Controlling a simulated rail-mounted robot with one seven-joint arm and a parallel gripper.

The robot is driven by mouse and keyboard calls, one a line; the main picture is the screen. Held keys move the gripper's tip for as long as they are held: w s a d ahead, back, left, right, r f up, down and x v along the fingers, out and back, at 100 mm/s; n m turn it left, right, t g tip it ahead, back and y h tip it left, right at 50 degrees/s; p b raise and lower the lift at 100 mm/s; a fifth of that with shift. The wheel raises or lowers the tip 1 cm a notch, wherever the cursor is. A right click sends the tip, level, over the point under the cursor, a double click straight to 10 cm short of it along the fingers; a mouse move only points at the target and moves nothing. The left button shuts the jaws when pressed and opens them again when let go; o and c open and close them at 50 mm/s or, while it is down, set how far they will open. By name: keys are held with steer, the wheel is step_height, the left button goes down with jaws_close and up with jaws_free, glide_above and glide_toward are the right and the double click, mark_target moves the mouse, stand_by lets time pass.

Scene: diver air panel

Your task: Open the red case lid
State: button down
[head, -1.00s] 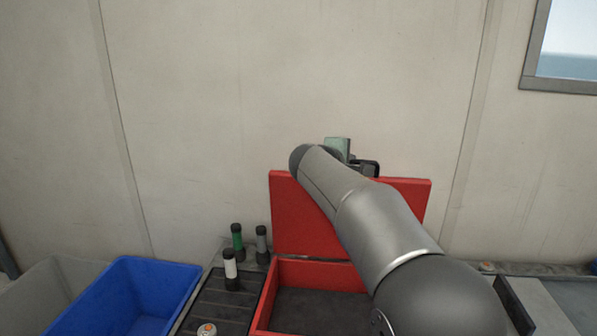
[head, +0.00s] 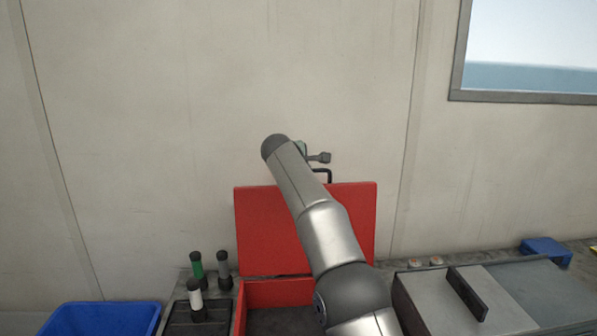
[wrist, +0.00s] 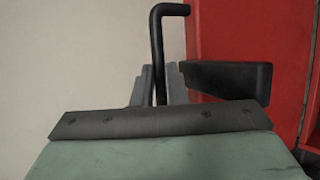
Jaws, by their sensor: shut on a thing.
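The red case lid (head: 265,228) stands upright against the pale wall, hinged at the back of the red case. The open case body (head: 275,293) lies below it with a dark interior, partly hidden by my arm. A black handle (head: 326,172) rises from the lid's top edge. In the wrist view, the handle (wrist: 157,38) passes between my gripper's fingers (wrist: 160,88), which are shut on it. The lid's red face (wrist: 232,32) fills the right side of that view. In the head view, my arm covers part of the lid and most of the gripper.
Green, grey and white capped cylinders (head: 196,265) stand on a dark rack left of the case. A blue bin (head: 105,318) is at lower left. A grey box with a dark handle (head: 467,292) and a blue item (head: 546,250) are at right. The wall is close behind.

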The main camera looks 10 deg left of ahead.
steer(key=shift+r, duration=0.8)
steer(key=c, duration=1.7)
jaws_free()
steer(key=shift+c, duration=0.2)
steer(key=shift+f, duration=0.15)
steer(key=b+v, duration=0.5)
steer(key=v, duration=1.2)
steer(key=shift+s, duration=0.2)
steer(key=shift+f, duration=0.2)
